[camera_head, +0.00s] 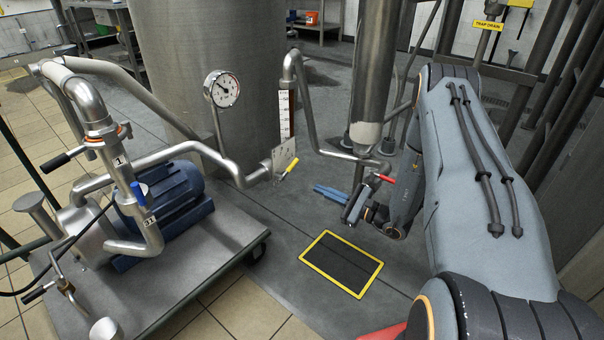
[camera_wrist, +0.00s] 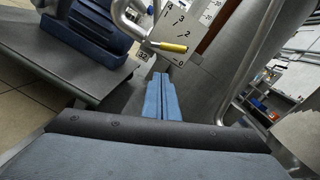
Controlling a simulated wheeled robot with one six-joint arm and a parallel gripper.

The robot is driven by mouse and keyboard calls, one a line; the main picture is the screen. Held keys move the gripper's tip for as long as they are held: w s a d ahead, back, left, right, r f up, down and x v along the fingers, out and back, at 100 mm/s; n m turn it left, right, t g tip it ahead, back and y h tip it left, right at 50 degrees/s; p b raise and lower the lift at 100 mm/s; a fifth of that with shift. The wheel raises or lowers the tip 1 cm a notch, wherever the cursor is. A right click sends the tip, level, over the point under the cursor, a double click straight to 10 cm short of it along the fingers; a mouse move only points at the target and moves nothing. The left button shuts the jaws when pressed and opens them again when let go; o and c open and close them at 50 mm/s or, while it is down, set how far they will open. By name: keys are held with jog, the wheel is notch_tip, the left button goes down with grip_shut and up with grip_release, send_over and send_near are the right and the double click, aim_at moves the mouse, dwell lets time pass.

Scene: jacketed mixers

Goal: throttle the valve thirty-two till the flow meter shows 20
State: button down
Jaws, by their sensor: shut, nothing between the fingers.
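Valve thirty-two has a yellow handle (camera_head: 290,168) on a pale plate beside the large tank. In the wrist view, the yellow handle (camera_wrist: 172,47) crosses a plate marked with numbers, its tip between 2 and 0; a small 32 tag (camera_wrist: 143,56) is beside it. The flow meter (camera_head: 285,115) is an upright white scale with a reddish tube above the valve; its reading is too small to tell. My gripper (camera_head: 318,188) has blue fingers, shut and empty, to the right of and below the handle, apart from it. In the wrist view, the fingers (camera_wrist: 161,76) point towards the plate.
A blue-handled valve (camera_head: 138,193), tagged 31, is on the pump cart (camera_head: 190,290). A red handle (camera_head: 382,177) is close to my wrist. A yellow-framed floor panel (camera_head: 340,264) lies below my gripper.

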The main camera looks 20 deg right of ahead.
aim_at(289, 169)
jog(key=w+a+r+m+t+h+b, duration=0.1)
jog(key=w+a+r+b, duration=0.1)
jog(key=w+a, duration=0.3)
jog(key=shift+w+r+b, duration=0.3)
jog(key=shift+w+b, duration=0.5)
jog(key=shift+w, duration=0.55)
jog(key=shift+d, duration=0.1)
